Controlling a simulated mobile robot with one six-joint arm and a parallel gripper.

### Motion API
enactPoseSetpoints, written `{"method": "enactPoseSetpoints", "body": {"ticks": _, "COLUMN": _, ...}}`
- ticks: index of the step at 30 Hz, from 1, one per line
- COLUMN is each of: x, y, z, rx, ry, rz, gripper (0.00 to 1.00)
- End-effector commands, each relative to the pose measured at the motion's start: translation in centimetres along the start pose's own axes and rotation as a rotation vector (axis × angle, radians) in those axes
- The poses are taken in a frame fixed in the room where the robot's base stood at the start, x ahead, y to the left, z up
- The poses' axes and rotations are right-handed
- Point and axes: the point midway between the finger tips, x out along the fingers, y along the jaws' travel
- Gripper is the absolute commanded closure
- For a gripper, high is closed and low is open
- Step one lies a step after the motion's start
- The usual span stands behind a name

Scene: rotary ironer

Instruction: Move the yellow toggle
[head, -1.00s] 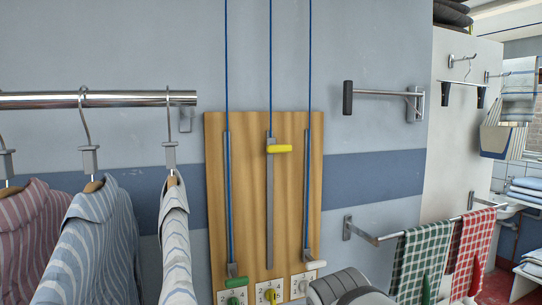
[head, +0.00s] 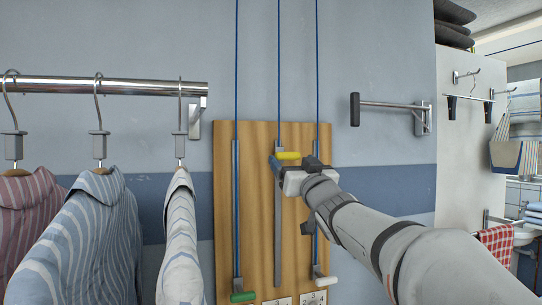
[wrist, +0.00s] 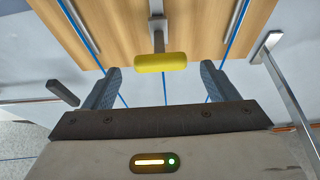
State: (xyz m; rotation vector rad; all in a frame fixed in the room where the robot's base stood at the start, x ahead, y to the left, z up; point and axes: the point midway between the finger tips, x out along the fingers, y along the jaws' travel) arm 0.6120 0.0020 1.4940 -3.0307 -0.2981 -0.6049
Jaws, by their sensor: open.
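The yellow toggle (head: 288,155) is a short rounded handle near the top of the middle slot on the wooden board (head: 259,220). In the wrist view the yellow toggle (wrist: 160,62) lies across, at the level of the fingertips, with a gap on each side. My gripper (head: 289,170) is at the board, at or just below the toggle in the head view. In the wrist view my gripper (wrist: 160,75) is open, with one blue finger on either side of the toggle. I cannot tell how deep the toggle sits between them.
A green toggle (head: 242,296) and a white toggle (head: 325,281) sit low in the outer slots, with blue cords above. Shirts (head: 85,240) hang from a metal rail (head: 130,87) at left. A wall bar with a black end (head: 385,104) sticks out at right.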

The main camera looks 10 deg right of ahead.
Motion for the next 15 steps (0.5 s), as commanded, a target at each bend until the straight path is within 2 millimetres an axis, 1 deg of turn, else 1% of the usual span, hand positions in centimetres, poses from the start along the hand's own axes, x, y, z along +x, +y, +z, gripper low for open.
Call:
{"method": "enactPoseSetpoints", "body": {"ticks": 1, "x": 1.1, "y": 0.0, "z": -0.1, "rx": 0.002, "ry": -0.001, "rz": -0.001, "gripper": 0.2}}
{"method": "enactPoseSetpoints", "body": {"ticks": 6, "x": 3.5, "y": 0.0, "z": -0.1, "rx": 0.001, "ry": -0.001, "rz": 0.0, "gripper": 0.2}}
{"method": "enactPoseSetpoints", "body": {"ticks": 10, "x": 4.4, "y": 0.0, "z": -0.1, "rx": 0.001, "ry": -0.001, "rz": 0.001, "gripper": 0.2}}
{"method": "enactPoseSetpoints", "body": {"ticks": 15, "x": 4.7, "y": 0.0, "z": 0.1, "rx": 0.001, "ry": -0.001, "rz": 0.001, "gripper": 0.2}}
